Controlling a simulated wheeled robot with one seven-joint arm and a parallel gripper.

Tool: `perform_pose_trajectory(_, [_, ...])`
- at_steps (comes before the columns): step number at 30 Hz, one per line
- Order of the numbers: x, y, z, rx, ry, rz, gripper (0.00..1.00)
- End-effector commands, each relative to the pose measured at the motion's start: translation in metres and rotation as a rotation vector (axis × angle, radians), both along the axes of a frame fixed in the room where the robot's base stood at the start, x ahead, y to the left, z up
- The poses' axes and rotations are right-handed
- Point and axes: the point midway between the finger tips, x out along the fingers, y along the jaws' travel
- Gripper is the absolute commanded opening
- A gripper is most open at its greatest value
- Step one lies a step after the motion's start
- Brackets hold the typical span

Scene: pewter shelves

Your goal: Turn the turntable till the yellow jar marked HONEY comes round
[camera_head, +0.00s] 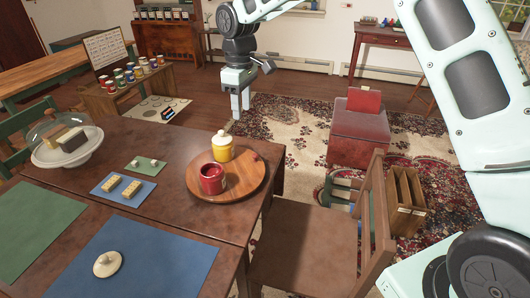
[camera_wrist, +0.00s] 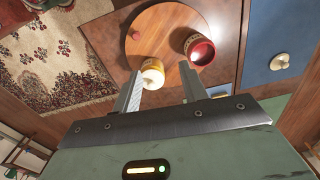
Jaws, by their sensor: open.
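The round wooden turntable (camera_head: 243,186) lies on the dark table near its right edge. A yellow jar (camera_head: 223,154) with a pale lid stands on its far side. A red pot or mug (camera_head: 211,183) stands nearer the front. A small red knob (camera_head: 255,157) sits at the turntable's right rim. No lettering is readable on the jar. My gripper (camera_head: 238,113) hangs above and beyond the turntable, apart from it. In the wrist view my open gripper (camera_wrist: 160,80) has the yellow jar (camera_wrist: 152,76) between its fingers in the picture; the turntable (camera_wrist: 162,28) shows beyond.
A wooden chair (camera_head: 310,245) stands close at the table's right.

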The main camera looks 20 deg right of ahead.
Motion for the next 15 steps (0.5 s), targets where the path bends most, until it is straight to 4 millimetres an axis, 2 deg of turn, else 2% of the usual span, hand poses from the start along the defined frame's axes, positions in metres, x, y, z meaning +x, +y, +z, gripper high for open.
perform_pose_trajectory(1, [0.015, -0.011, -0.009, -0.003, -0.001, -0.005, 0.43])
perform_pose_trajectory(5, [0.036, -0.03, -0.017, -0.015, -0.003, -0.008, 0.43])
perform_pose_trajectory(11, [0.04, -0.034, -0.031, -0.019, -0.001, -0.007, 0.43])
perform_pose_trajectory(15, [0.039, -0.034, -0.055, -0.018, 0.0, -0.008, 0.43])
